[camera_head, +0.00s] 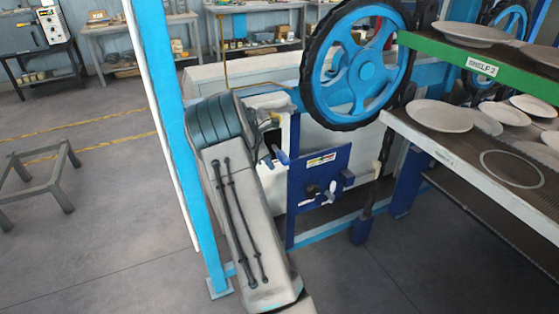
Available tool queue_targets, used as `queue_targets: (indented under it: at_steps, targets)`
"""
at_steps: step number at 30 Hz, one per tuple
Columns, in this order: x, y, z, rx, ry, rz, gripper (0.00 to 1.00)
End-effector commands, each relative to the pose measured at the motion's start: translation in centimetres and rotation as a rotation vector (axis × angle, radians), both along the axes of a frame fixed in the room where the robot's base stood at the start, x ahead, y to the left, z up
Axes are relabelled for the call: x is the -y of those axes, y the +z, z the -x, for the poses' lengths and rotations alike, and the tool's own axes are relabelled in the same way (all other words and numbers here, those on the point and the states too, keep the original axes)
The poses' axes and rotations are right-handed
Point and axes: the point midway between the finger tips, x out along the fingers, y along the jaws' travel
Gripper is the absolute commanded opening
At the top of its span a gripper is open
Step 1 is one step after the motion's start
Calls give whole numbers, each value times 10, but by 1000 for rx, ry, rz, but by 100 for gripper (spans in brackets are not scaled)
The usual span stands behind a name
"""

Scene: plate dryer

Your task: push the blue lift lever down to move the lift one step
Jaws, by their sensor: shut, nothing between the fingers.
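The blue lift lever (281,155) is a short blue handle at the left edge of a dark blue control panel (304,196), near the middle of the view. My arm reaches up from the bottom and bends over toward the panel. My gripper (268,158) is small in the view, shut and empty, close beside the lever on its left. Part of it is hidden behind my arm. I cannot tell whether it touches the lever.
A large blue wheel with a black rim (364,62) stands above the panel. The green-edged shelf (448,52) and a lower white-edged shelf (448,157) hold plates at right. A blue post (176,130) stands close to my arm's left. Floor left of it is open, with a low grey frame (38,180).

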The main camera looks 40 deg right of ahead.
Motion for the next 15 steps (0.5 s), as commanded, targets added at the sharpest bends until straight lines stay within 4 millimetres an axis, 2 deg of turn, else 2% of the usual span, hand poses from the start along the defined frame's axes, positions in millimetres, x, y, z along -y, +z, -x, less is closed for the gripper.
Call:
queue_targets:
  at_steps: [5,15]
  targets:
    - [-8,18,-5,4,2,2,0]
    - [-43,86,-19,5,8,1,0]
